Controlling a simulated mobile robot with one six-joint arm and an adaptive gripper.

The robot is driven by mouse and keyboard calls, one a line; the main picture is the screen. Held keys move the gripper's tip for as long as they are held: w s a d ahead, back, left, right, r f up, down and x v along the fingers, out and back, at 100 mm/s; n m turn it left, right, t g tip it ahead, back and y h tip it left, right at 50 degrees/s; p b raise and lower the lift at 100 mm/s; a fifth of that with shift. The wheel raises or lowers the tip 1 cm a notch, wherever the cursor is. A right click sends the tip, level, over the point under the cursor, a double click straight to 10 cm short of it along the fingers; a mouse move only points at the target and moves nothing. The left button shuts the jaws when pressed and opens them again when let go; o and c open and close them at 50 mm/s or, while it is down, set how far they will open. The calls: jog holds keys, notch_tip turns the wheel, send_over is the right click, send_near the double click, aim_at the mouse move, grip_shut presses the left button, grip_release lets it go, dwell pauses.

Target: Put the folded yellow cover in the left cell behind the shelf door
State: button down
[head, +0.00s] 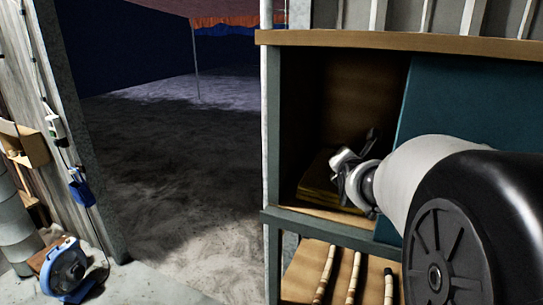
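The folded yellow cover (317,182) lies low in the left cell of the shelf (274,120), partly hidden by my gripper. My gripper (347,168) reaches into this cell. Its fingers are beside or over the right part of the cover; I cannot tell whether they touch it. The finger gap is too small and turned to read as open or shut. The teal shelf door (470,95) stands to the right of the open left cell and covers what is behind it. My arm hides the door's lower part.
The wooden shelf top (400,41) runs above the cell. Several rattan sticks (352,278) lie in the compartment below. A doorway with open ground (170,170) is to the left. A blue machine (66,268) stands on the floor at the lower left.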

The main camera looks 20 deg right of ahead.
jog(key=shift+s+a, duration=0.3)
jog(key=shift+a, duration=0.1)
jog(key=c, duration=1.5)
grip_release()
jog(key=shift+w+d, duration=0.1)
jog(key=shift+d, duration=0.05)
jog(key=shift+c, duration=0.2)
